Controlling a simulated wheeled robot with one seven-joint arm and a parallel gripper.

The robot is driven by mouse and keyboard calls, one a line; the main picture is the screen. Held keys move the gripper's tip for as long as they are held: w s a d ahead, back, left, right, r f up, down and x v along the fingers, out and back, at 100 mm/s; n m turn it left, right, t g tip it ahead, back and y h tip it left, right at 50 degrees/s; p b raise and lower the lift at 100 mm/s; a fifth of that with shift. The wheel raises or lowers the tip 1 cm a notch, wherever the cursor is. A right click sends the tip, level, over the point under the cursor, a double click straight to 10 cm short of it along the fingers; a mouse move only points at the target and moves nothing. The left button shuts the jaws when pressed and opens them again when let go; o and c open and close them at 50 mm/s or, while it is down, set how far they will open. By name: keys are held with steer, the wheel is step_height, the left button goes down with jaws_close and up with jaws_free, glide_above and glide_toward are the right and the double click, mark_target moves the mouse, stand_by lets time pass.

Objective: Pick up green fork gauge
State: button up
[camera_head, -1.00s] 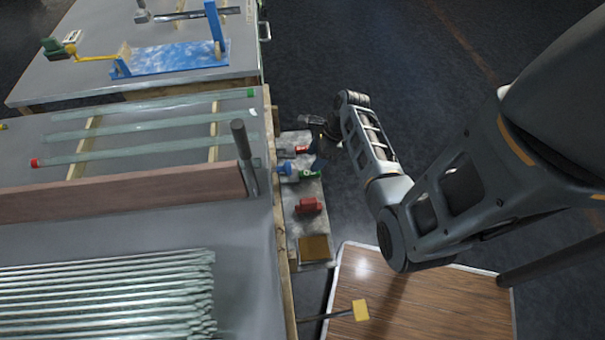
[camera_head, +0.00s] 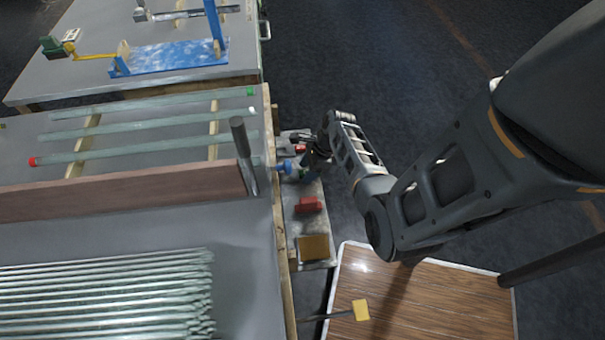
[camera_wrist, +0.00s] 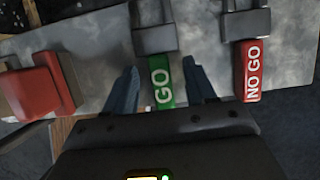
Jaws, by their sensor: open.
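The green fork gauge (camera_wrist: 162,88) shows in the wrist view, with a green block marked "GO" and a grey metal fork part beyond it. It lies on a narrow grey shelf. My gripper (camera_wrist: 160,85) is open, with one blue-grey finger on each side of the green block.
A red "NO GO" gauge (camera_wrist: 252,72) lies to the right in the wrist view, close to my gripper. A red part (camera_wrist: 35,88) sits at the left. The shelf (camera_head: 318,238) runs beside the bench with glass tubes (camera_head: 150,150). A wooden-topped surface (camera_head: 430,300) stands in front.

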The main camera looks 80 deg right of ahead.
steer(key=shift+f, duration=0.15)
steer(key=shift+c, duration=0.4)
jaws_close()
